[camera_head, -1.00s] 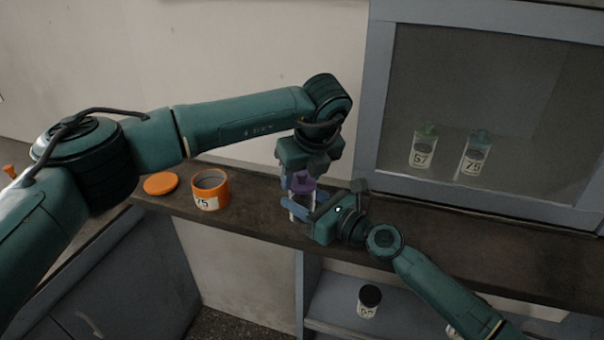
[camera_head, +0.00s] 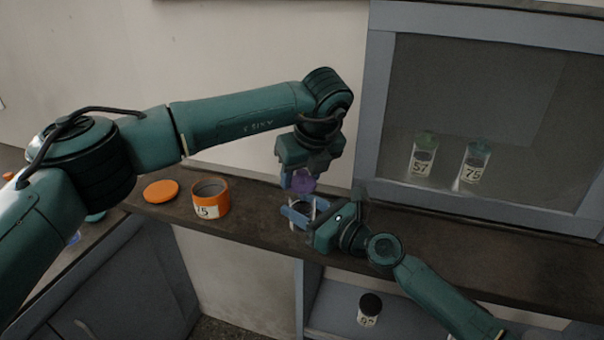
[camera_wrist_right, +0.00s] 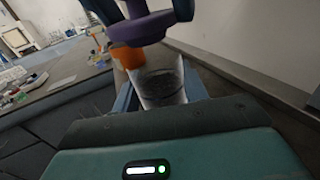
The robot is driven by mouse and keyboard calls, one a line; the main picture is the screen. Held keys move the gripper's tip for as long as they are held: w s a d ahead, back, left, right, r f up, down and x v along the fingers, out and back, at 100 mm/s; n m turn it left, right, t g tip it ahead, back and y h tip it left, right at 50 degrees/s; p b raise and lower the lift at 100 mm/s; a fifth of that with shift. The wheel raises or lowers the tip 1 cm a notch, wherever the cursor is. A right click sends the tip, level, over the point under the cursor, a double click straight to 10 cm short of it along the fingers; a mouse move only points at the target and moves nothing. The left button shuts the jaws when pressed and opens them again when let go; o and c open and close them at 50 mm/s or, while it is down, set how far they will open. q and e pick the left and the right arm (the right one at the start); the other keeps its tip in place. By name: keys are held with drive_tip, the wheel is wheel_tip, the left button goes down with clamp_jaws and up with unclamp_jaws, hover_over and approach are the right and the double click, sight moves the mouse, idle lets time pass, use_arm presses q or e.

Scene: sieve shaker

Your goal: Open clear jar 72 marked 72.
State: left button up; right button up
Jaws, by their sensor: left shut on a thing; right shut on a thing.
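The clear jar (camera_wrist_right: 162,85) stands upright between the blue fingers of my right gripper (camera_head: 303,214), which is shut on it; its top is uncovered in the right wrist view and dark contents show inside. In the head view the jar is mostly hidden by the fingers, and its number cannot be read. My left gripper (camera_head: 301,178) is shut on the purple lid (camera_head: 303,184) and holds it above the jar. In the right wrist view the purple lid (camera_wrist_right: 142,28) is apart from the jar's rim, with a gap between them.
An orange jar (camera_head: 210,198) stands open to the left, with its orange lid (camera_head: 161,191) lying beside it. Jars marked 57 (camera_head: 422,160) and 75 (camera_head: 475,165) stand in the cabinet. A dark-lidded jar (camera_head: 370,307) is on the lower shelf. The counter is clear to the right.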

sight(302, 171)
use_arm(q)
drive_tip(key=shift+r, duration=2)
use_arm(e)
drive_tip(key=o, duration=1.5)
